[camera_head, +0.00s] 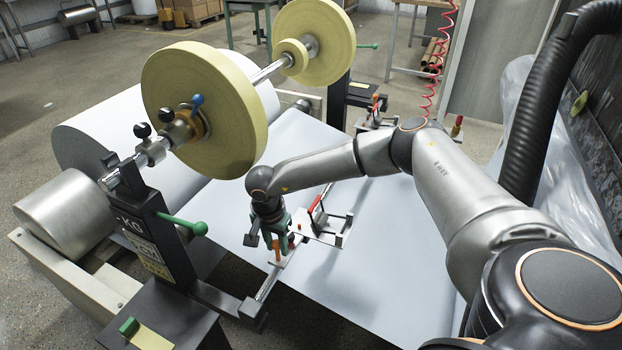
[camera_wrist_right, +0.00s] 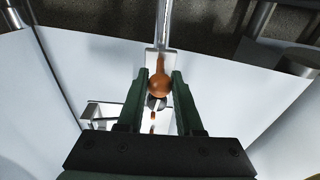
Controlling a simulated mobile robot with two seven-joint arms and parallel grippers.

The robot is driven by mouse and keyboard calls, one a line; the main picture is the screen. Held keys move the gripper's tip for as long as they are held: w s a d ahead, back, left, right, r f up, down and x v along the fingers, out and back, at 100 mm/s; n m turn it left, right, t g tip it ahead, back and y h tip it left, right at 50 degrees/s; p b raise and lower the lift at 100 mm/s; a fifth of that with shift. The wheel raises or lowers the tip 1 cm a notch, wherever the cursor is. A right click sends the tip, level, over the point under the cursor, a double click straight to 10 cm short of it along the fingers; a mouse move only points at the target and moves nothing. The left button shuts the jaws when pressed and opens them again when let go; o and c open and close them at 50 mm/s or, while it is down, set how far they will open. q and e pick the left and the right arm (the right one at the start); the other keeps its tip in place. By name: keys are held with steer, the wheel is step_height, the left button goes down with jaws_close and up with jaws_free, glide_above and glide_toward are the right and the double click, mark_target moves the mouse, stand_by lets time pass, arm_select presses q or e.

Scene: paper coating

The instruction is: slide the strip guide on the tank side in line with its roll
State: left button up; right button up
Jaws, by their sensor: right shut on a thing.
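My right gripper (camera_head: 277,243) has green fingers and is closed on an orange knob (camera_wrist_right: 158,78), one finger on each side of it. The knob belongs to the near strip guide (camera_head: 338,236), a small metal frame with a red part, which sits on a shiny rail over the white paper. The rail (camera_head: 268,284) also shows in the wrist view (camera_wrist_right: 163,28). The large yellow near roll (camera_head: 243,90) hangs on a shaft up and to the left of the guide. Part of the guide is hidden by my gripper. My left gripper is not in view.
A far yellow roll (camera_head: 328,42) and a small yellow roll (camera_head: 292,57) share the shaft. A second guide (camera_head: 375,122) stands at the far end. A black post with a green handle (camera_head: 185,224) stands left of my gripper. The white sheet (camera_head: 370,270) spreads below.

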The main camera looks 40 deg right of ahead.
jaws_close()
steer(key=shift+a, duration=0.15)
steer(key=shift+s+a+p, duration=0.3)
steer(key=shift+a, duration=0.4)
steer(key=shift+s+a+p, duration=0.3)
steer(key=shift+a, duration=0.35)
steer(key=shift+s+a, duration=0.15)
steer(key=shift+a, duration=0.15)
steer(key=shift+s+a, duration=0.1)
steer(key=shift+a, duration=0.15)
steer(key=o, duration=0.9)
jaws_free()
